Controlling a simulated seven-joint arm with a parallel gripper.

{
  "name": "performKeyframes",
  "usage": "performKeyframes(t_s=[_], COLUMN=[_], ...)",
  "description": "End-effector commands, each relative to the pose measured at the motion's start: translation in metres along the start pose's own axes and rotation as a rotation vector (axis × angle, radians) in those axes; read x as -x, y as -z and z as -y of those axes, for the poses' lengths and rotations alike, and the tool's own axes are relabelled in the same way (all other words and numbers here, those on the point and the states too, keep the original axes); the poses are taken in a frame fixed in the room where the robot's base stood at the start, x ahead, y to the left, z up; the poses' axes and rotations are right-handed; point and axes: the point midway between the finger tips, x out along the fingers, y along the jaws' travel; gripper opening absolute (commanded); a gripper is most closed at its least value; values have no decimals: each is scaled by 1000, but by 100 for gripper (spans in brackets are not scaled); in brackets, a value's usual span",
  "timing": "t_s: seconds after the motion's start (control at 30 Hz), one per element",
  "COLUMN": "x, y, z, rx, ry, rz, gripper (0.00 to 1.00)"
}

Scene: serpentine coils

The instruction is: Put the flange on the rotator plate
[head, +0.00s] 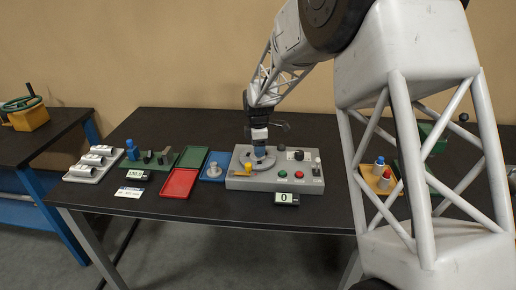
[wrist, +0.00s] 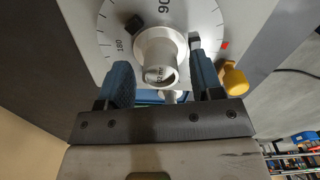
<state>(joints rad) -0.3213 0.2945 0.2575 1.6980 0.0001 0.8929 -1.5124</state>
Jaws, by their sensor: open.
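The rotator plate is a pale round dial with angle marks (wrist: 115,30) on the grey control box; in the head view the plate (head: 268,162) is partly hidden by my gripper. A white flange (wrist: 160,50) with a round collar and short tube stands at the middle of the plate. My gripper (wrist: 160,65) is open, its two blue fingers on either side of the flange's tube. In the head view my gripper (head: 259,149) is low over the plate. I cannot tell whether the fingers touch the flange.
A yellow knob (wrist: 235,78) is close by one finger. The control box (head: 235,183) carries buttons and a black knob (head: 299,155). To its left are a blue tray with a pale post (head: 214,169), a red tray (head: 179,183) and a green tray (head: 192,157).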

Motion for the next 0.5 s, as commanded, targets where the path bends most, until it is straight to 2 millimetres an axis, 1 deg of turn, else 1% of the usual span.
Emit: performKeyframes(t_s=[0.17, 0.27, 0.5], x=[16, 30, 69], y=[0, 0, 0], z=[0, 0, 0], rx=[0, 0, 0], ry=[-2, -2, -2], rz=[0, 0, 0], gripper=[60, 60, 60])
